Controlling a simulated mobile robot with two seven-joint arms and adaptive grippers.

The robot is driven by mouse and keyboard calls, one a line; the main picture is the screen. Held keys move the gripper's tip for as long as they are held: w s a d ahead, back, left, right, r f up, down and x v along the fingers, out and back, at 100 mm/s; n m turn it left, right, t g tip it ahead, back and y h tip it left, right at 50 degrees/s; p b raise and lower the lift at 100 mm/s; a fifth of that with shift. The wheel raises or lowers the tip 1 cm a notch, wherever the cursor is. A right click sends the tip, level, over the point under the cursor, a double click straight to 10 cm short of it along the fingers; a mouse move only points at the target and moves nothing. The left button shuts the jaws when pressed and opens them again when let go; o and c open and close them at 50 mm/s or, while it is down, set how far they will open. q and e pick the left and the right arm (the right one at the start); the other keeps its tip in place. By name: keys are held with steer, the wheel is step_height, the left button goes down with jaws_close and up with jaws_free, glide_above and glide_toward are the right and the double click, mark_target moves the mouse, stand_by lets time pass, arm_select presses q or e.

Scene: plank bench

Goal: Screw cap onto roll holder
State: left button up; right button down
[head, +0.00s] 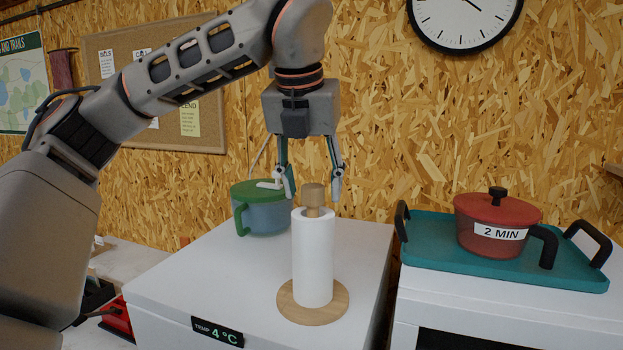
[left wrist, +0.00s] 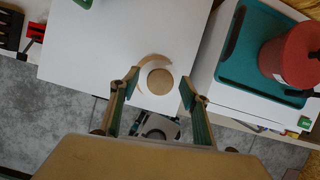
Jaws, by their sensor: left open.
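The roll holder has a round wooden base (head: 338,305) and stands upright on a white cabinet, with a white paper roll (head: 313,262) around its post. A wooden cap (head: 313,194) sits on top of the post, above the roll; how tightly it is seated cannot be told. My left gripper (head: 313,187) points down over the holder, open, its fingers on either side of the cap. In the left wrist view the cap (left wrist: 160,82) is a round disc between the open fingertips, with a visible gap to each. My right gripper is not in view.
A blue-grey pot with a green lid (head: 262,212) stands behind and left of the holder, close to my left finger. A teal tray (head: 430,248) with a red pot (head: 490,222) is on the white unit at right. The cabinet top (head: 200,280) is clear at front left.

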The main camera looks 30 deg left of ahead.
arm_select(q)
steer(key=c, duration=1.3)
steer(key=shift+o, duration=0.2)
steer(key=shift+m+h, duration=0.6)
steer(key=shift+m, duration=0.9)
steer(key=shift+a+m, duration=0.1)
steer(key=shift+m, duration=0.3)
steer(key=shift+m+h, duration=0.5)
steer(key=shift+m, duration=0.5)
steer(key=shift+a+m+h, duration=0.1)
steer(key=shift+m+h, duration=0.2)
steer(key=shift+m, duration=0.5)
steer(key=shift+f+m+h, duration=0.1)
steer(key=shift+m+h, duration=0.2)
steer(key=shift+m, duration=0.4)
